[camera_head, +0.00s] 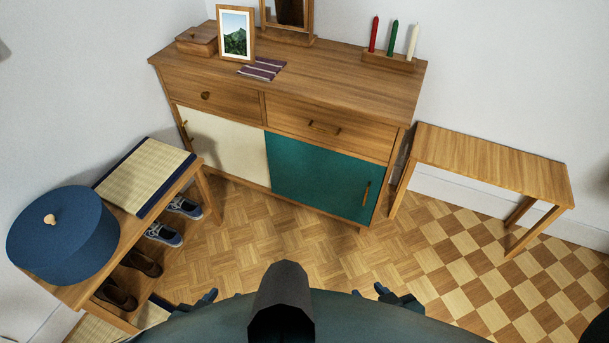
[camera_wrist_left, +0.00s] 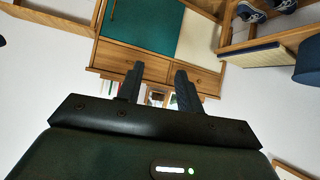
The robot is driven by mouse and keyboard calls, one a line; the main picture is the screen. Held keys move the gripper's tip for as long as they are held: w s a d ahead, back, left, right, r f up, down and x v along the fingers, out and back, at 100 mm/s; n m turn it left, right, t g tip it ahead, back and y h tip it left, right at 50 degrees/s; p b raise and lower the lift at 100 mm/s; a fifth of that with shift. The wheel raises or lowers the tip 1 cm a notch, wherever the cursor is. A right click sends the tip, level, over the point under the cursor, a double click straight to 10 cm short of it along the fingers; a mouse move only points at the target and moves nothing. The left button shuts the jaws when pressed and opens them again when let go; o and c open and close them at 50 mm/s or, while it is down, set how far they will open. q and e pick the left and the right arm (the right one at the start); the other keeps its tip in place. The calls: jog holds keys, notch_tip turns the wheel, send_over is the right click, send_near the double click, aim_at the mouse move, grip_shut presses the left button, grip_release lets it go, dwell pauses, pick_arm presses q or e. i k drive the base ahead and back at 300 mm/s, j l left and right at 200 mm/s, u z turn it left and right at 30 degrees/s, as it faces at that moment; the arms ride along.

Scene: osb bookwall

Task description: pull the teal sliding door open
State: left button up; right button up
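The teal sliding door (camera_head: 318,178) covers the right half of the wooden sideboard's front (camera_head: 285,85), below a drawer. Its upright brass handle (camera_head: 366,194) is near the door's right edge. A cream door (camera_head: 225,145) covers the left half. The teal door also shows upside down in the left wrist view (camera_wrist_left: 148,25), with the handle (camera_wrist_left: 113,10) at the top. My left gripper (camera_head: 200,300) is low in the head view, far from the door; its fingers (camera_wrist_left: 159,75) are apart and empty. My right gripper (camera_head: 393,293) is also low, apart from the door, its tips seemingly spread.
A shoe bench (camera_head: 115,232) with a blue hat box (camera_head: 70,240) and shoes stands at the left. The parquet floor (camera_head: 260,225) before the doors is clear. Candles and a picture stand on top.

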aim_at(343, 185)
jog(key=i+j+z, duration=0.1)
jog(key=z, duration=0.25)
jog(key=i+j+z, duration=0.45)
jog(key=z, duration=0.15)
jog(key=i+z, duration=0.45)
jog(key=i, duration=0.3)
